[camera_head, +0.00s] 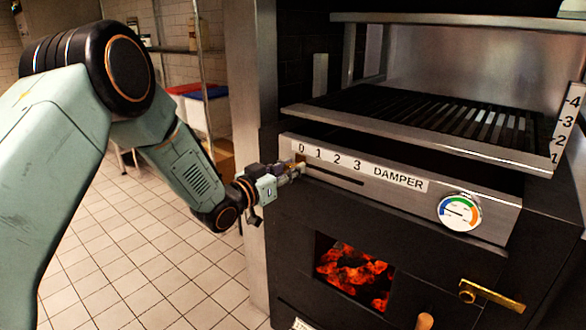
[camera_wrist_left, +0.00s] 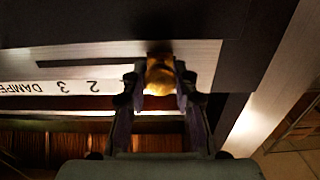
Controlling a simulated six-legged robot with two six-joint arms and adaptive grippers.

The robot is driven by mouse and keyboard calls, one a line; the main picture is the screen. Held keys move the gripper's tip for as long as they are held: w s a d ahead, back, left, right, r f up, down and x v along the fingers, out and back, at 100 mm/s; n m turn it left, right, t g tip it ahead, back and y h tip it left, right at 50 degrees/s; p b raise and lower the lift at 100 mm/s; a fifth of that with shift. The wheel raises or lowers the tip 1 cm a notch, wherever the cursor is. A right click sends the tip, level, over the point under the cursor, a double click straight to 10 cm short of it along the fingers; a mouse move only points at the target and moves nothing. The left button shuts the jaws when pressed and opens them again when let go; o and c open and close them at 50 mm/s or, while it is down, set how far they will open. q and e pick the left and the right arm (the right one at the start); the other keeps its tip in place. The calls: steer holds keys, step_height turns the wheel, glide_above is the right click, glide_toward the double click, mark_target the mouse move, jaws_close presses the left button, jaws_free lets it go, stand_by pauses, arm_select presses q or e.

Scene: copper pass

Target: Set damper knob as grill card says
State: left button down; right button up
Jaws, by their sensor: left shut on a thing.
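The damper panel (camera_head: 407,196) is a steel strip on the grill's front. Its label strip (camera_head: 360,166) reads 0, 1, 2, 3, DAMPER from left to right, above a dark slot (camera_head: 335,177). My left gripper (camera_head: 296,170) is at the slot's left end, near the 0. In the left wrist view the brass damper knob (camera_wrist_left: 160,78) sits between the fingers of my left gripper (camera_wrist_left: 161,88), which is shut on it. The wrist view shows the label upside down, with 2 and 3 readable. The grill card is not recognisable in view. My right gripper is not in view.
A round gauge (camera_head: 460,212) is on the panel's right. The grill rack (camera_head: 440,115) lies above, beside a 1 to 4 height scale (camera_head: 566,120). Glowing coals (camera_head: 354,272) show in the firebox below. A brass handle (camera_head: 492,296) sticks out at lower right. Tiled floor (camera_head: 150,260) is clear at left.

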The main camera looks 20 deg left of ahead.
arm_select(q)
steer(key=c, duration=1)
jaws_free()
steer(key=shift+w+a, duration=0.1)
steer(key=shift+a, duration=0.2)
steer(key=shift+c, duration=0.2)
steer(key=shift+d, duration=0.1)
steer(key=shift+s+a, duration=0.2)
steer(key=shift+s, duration=0.25)
steer(key=v, duration=1.1)
steer(key=shift+s+d+r, duration=0.1)
